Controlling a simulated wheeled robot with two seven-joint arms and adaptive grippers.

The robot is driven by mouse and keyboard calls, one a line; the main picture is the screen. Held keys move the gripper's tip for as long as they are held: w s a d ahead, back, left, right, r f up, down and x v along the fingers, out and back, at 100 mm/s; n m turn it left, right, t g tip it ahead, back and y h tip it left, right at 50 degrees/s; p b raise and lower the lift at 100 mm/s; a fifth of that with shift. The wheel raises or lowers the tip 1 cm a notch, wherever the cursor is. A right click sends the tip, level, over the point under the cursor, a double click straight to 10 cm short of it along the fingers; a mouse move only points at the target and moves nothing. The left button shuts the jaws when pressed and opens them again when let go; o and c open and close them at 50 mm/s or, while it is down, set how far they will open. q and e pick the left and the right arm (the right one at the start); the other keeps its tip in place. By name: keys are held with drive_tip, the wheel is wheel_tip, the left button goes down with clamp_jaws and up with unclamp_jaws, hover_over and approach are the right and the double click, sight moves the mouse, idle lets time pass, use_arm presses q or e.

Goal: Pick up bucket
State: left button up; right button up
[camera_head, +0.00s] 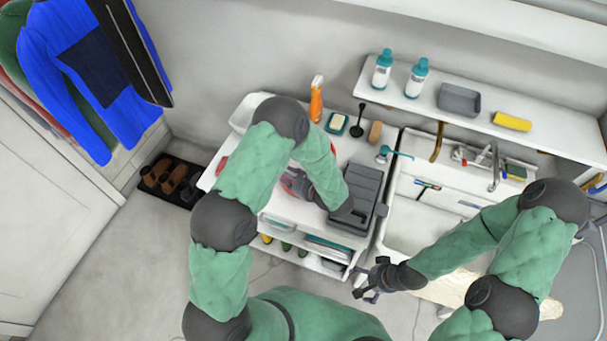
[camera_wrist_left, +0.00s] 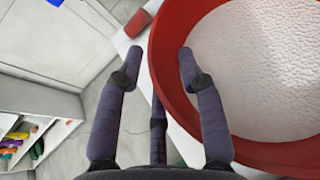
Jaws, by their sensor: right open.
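The red bucket (camera_wrist_left: 163,70) fills the right of the left wrist view, with a pale, rough-looking inside. My left gripper (camera_wrist_left: 160,52) is open and empty there. Its right finger overlaps the bucket's inside, its left finger is outside, and the near rim shows between them; I cannot tell whether they touch. In the head view my left arm hides most of the bucket and the left gripper; only small red patches show beside the forearm. My right gripper (camera_head: 370,282) is open and empty, in front of the sink unit and away from the bucket.
A dark grey case (camera_head: 357,198) lies on the white cabinet top. An orange spray bottle (camera_head: 316,100), a soap dish (camera_head: 337,124) and a brush (camera_head: 358,122) stand behind. A wall shelf (camera_head: 435,98) holds two bottles. Floor at left is mostly clear beside a shoe mat (camera_head: 183,198).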

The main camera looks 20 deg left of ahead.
use_arm(q)
drive_tip(key=shift+x, duration=1.2)
drive_tip(key=c, duration=0.8)
clamp_jaws()
drive_tip(key=shift+r, duration=0.1)
